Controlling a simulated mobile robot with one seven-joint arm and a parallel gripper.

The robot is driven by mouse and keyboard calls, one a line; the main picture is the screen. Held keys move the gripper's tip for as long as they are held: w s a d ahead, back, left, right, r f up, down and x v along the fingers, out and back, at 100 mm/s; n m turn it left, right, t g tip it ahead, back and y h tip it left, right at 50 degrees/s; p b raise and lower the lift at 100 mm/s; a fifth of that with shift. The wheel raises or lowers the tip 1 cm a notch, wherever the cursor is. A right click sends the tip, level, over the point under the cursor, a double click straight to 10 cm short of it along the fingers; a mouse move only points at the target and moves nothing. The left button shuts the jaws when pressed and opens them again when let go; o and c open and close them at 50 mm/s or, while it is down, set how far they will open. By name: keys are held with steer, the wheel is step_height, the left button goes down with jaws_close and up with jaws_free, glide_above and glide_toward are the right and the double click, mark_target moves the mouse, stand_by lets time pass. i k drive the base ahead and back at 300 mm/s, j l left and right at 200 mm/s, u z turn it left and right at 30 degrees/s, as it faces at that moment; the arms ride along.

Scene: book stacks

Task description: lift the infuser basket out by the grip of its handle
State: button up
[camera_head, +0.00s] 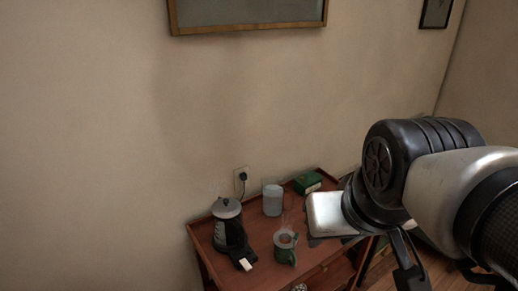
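A green mug (285,255) stands upright near the front of the reddish-brown table. A pale rim and a brownish round patch (286,238) show in its mouth. This may be the infuser basket, but its handle and grip are too small to make out. My arm comes in from the right, above and beside the table's right end. The dark end of my gripper (408,276) points down at the lower right, to the right of the mug and apart from it. Its fingers are partly hidden and cut by the frame, so its opening does not show.
A black and grey kettle (230,230) stands left of the mug, with a small white piece (243,264) at its foot. A pale grey canister (272,200) and a green box (307,182) stand behind on the table (258,262). A plug and cord (241,175) hang on the wall.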

mark_target(285, 241)
steer(key=i+l+u, duration=0.3)
steer(key=l+u, duration=0.15)
steer(key=l, duration=0.2)
steer(key=i+l+u, duration=0.2)
steer(key=l, duration=0.15)
steer(key=l+u, duration=0.2)
steer(key=k+l, duration=0.15)
steer(key=l, duration=0.25)
steer(key=k+l+u, duration=0.15)
steer(key=l, duration=0.2)
steer(key=i+j, duration=0.3)
